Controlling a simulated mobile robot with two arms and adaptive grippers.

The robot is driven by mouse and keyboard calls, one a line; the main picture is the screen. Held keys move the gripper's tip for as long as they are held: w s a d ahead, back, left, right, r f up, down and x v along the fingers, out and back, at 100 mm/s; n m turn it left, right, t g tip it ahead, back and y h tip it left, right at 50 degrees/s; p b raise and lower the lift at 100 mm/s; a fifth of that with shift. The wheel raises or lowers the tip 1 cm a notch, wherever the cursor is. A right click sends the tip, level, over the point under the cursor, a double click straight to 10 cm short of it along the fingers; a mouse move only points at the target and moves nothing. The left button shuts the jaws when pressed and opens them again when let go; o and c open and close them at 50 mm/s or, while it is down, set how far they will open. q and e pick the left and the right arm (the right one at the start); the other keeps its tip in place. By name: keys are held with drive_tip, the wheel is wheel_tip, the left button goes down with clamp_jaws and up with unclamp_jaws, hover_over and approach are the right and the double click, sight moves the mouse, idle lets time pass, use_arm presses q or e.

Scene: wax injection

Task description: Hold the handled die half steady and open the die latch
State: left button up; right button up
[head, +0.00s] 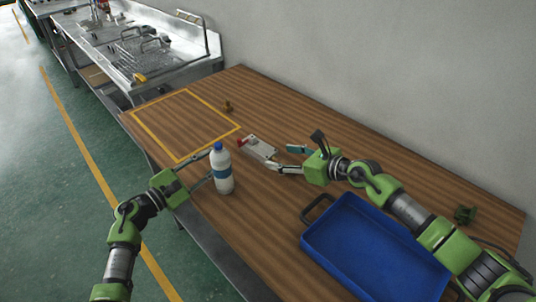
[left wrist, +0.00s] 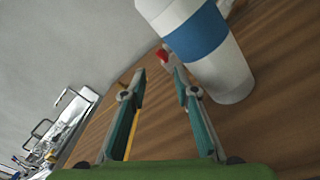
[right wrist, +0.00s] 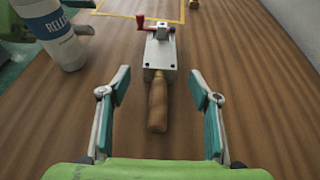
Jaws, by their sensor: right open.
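The die (head: 259,148) is a small grey metal block lying on the wooden table. In the right wrist view, the die (right wrist: 160,56) has a red latch lever (right wrist: 142,22) at its far end and a wooden handle (right wrist: 157,105) pointing towards me. My right gripper (head: 287,159) is open, its fingers on either side of the handle and apart from it. My left gripper (head: 212,166) is open and empty, left of the die and beside the white bottle. In the left wrist view, only a bit of red (left wrist: 162,56) shows past the fingers; the bottle hides much of the die.
The white bottle (head: 222,172) with blue cap stands upright close to my left gripper. A blue tray (head: 330,262) lies at the front right. A yellow outlined square (head: 185,128) on the table is empty.

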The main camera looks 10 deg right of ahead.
sight(273, 155)
drive_tip(key=x, duration=0.5)
drive_tip(key=shift+w+a+f, duration=0.15)
drive_tip(key=shift+w+a, duration=0.1)
